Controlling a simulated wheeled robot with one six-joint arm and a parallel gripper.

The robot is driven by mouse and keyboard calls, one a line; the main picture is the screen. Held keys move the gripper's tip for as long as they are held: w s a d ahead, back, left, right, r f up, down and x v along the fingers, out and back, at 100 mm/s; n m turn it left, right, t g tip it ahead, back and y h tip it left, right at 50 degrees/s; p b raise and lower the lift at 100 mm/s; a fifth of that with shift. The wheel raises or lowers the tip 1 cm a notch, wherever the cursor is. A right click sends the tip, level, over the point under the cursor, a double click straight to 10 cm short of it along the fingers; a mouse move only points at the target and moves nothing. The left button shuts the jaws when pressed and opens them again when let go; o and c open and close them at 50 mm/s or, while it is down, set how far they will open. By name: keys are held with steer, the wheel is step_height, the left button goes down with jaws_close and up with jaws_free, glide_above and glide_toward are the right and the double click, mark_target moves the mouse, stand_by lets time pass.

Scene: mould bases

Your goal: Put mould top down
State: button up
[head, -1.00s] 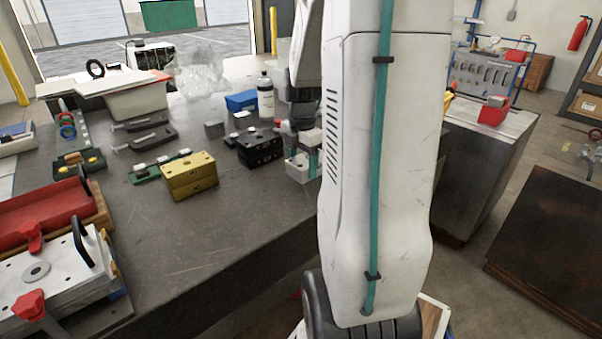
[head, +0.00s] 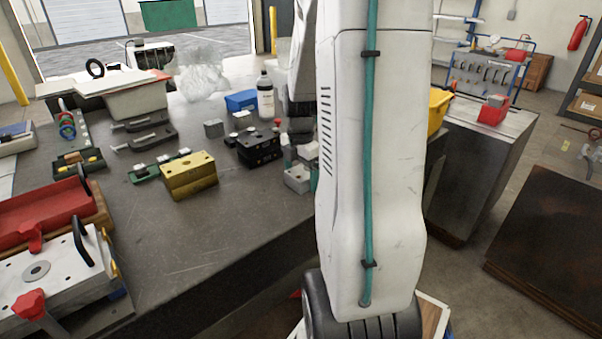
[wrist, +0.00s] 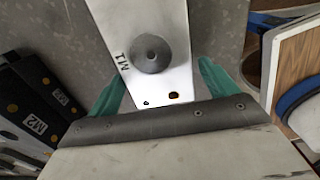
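In the wrist view a pale metal block marked M1 (wrist: 132,50), with a round dark grey knob on top, lies between the teal fingers of my gripper (wrist: 160,82). A finger lies close against each side, so it looks held. What is under the M1 block is hidden. A black mould marked M2 (wrist: 35,122) is left of it and also shows in the head view (head: 260,148).
A brass mould block (head: 188,178) stands left of the black mould. A white bottle (head: 265,98) and blue box (head: 240,101) are behind. The front middle of the bench is clear.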

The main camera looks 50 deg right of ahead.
mark_target(301, 172)
step_height(301, 172, up, 11)
steer(key=a+r+m, duration=0.3)
steer(key=a+r, duration=0.1)
steer(key=a, duration=0.6)
steer(key=s+a+m, duration=0.6)
steer(key=a, duration=0.4)
steer(key=s+a+m+t, duration=0.1)
steer(key=s+a+m, duration=0.5)
steer(key=a, duration=0.4)
steer(key=shift+s, duration=0.35)
